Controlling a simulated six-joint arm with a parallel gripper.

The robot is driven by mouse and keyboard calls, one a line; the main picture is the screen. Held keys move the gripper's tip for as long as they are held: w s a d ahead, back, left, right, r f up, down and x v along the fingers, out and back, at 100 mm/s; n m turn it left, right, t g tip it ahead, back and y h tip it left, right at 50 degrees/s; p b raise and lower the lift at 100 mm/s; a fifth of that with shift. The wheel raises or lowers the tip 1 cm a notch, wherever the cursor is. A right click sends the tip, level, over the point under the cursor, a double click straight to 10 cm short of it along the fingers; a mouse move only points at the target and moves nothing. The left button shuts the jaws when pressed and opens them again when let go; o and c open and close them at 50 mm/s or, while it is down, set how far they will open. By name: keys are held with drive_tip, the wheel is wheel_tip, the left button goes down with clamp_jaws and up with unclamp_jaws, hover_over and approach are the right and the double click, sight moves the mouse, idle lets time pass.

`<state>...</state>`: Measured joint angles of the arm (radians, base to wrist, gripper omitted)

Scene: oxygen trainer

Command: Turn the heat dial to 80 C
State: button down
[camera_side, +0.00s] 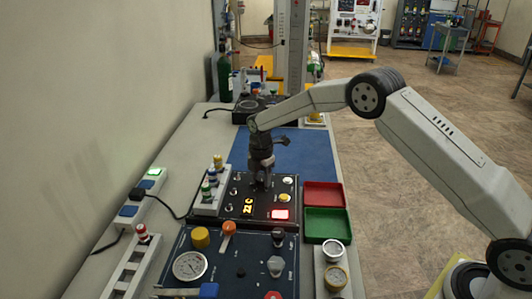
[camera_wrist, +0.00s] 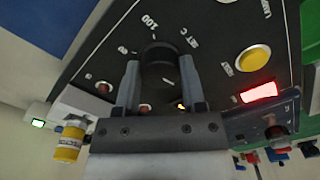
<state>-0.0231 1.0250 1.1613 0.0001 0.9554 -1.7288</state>
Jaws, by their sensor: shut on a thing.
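The heat dial (camera_wrist: 158,66) is a round black knob on a dark control panel (camera_side: 235,211). In the wrist view its scale shows "100" and "SET C"; where the dial points is not clear. My gripper (camera_wrist: 160,72) has one finger on each side of the dial and is shut on it. In the side view my gripper (camera_side: 262,182) reaches down onto the panel's far part and hides the dial. An amber display (camera_side: 248,206) on the panel appears to read 22 C.
The panel has a lit red button (camera_side: 281,214) and a yellow button (camera_wrist: 253,58). Red (camera_side: 323,194) and green (camera_side: 328,225) trays sit to its right. A rack of small coloured-top cylinders (camera_side: 212,190) stands at its left. A gauge panel (camera_side: 225,268) lies nearer. A blue mat (camera_side: 310,155) is clear behind.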

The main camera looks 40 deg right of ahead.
drive_tip(key=m, duration=0.4)
drive_tip(key=shift+m, duration=0.3)
drive_tip(key=m, duration=0.3)
drive_tip(key=shift+m, duration=0.3)
drive_tip(key=m, duration=1.2)
drive_tip(key=shift+m, duration=0.3)
drive_tip(key=m, duration=0.3)
drive_tip(key=shift+m, duration=0.4)
drive_tip(key=m, duration=0.3)
drive_tip(key=shift+m, duration=2.1)
